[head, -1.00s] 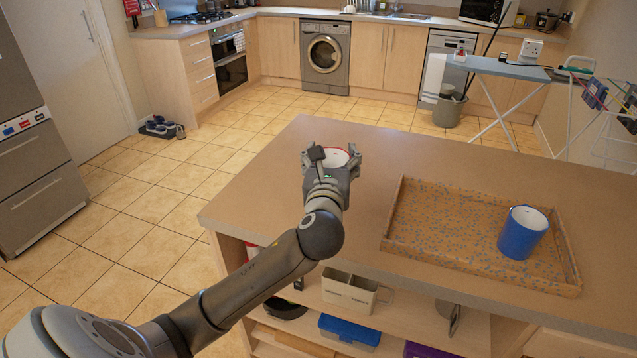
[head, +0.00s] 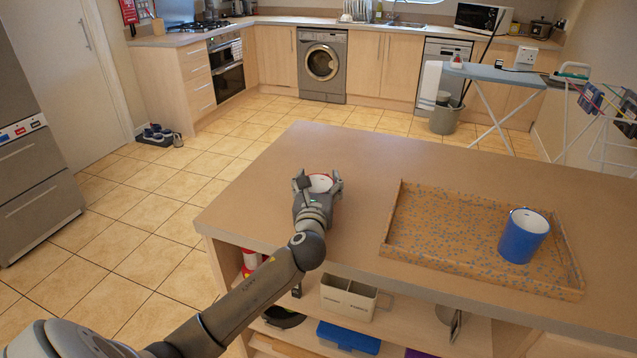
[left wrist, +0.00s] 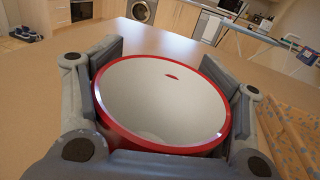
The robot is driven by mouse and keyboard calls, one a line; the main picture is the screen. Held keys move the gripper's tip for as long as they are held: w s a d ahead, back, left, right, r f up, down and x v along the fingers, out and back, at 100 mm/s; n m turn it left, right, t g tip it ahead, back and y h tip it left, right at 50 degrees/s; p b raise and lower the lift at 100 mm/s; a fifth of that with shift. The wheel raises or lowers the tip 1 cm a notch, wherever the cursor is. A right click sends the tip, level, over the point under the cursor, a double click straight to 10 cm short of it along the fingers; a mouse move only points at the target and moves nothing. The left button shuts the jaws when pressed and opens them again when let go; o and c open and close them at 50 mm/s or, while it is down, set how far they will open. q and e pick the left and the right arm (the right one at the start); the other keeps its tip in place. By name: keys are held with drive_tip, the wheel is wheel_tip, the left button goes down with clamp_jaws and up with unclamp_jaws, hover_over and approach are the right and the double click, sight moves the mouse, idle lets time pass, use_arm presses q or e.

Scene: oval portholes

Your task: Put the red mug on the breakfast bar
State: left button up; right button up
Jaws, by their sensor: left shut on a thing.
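The red mug (left wrist: 160,98) fills the middle of the left wrist view, its white inside and red rim facing the camera. In the head view the red mug (head: 320,183) shows as a small white and red top. My left gripper (head: 319,183) is shut on it, with a finger at each side of the mug. Mug and gripper are over the left part of the breakfast bar (head: 335,145). The mug's base is hidden, so I cannot tell whether it touches the top. My right gripper is out of view.
A speckled tray (head: 440,262) lies on the bar to the right, with a blue mug (head: 523,236) in it. The bar top between the gripper and the tray is clear. Shelves below hold a cream container (head: 348,296) and a blue box (head: 348,336).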

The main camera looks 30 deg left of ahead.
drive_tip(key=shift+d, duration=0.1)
use_arm(q)
drive_tip(key=o, duration=0.9)
drive_tip(key=shift+f, duration=0.1)
drive_tip(key=o, duration=0.4)
drive_tip(key=shift+c, duration=0.2)
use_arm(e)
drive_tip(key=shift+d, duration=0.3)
use_arm(q)
drive_tip(key=shift+s, duration=0.1)
drive_tip(key=v, duration=1)
drive_tip(key=shift+s+d, duration=0.25)
drive_tip(key=shift+s, duration=0.1)
drive_tip(key=shift+s+d, duration=0.25)
drive_tip(key=shift+s, duration=0.25)
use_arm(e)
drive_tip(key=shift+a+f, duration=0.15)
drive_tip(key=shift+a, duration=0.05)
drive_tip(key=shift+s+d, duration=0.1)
